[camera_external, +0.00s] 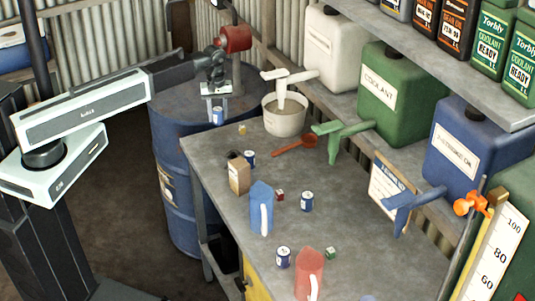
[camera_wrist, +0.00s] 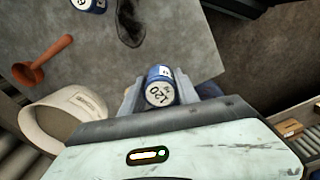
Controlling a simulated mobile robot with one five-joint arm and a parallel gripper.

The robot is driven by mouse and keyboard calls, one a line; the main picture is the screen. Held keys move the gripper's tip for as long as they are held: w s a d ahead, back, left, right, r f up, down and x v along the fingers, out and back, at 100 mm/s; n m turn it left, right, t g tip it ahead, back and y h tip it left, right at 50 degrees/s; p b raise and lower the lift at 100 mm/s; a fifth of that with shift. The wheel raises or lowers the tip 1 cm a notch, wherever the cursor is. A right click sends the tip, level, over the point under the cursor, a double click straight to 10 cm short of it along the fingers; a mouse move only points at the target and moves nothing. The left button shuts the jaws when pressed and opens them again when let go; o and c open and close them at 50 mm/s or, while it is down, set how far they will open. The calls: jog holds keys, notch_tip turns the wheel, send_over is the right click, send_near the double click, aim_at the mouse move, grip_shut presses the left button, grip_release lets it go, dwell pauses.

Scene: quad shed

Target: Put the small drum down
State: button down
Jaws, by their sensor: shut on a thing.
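My gripper (camera_external: 217,103) is shut on a small drum, a blue and white can (camera_external: 217,117). In the wrist view the drum (camera_wrist: 160,88) sits between my two fingers (camera_wrist: 162,95), its pale lettered end facing the camera. In the external view it appears in front of the blue barrel's top, left of the bench's far end; I cannot tell its exact height. Similar small drums stand on the grey bench (camera_external: 215,185): one by the brown carton (camera_external: 249,159), one mid-bench (camera_external: 307,201) and one near the front (camera_external: 283,257).
A large blue barrel (camera_external: 175,180) stands beside the bench.

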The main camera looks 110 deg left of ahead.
jog(key=w+d+r+p, duration=0.65)
jog(key=w+d, duration=0.35)
jog(key=d, duration=0.2)
jog(key=m+p, duration=0.2)
jog(key=p, duration=0.1)
send_near(239, 163)
notch_tip(239, 163, down, 6)
jog(key=b, duration=0.8)
jog(key=shift+b, duration=0.35)
jog(key=shift+r, duration=0.3)
jog(key=shift+f, duration=0.25)
jog(key=c, duration=0.9)
grip_release()
jog(key=shift+r, duration=0.1)
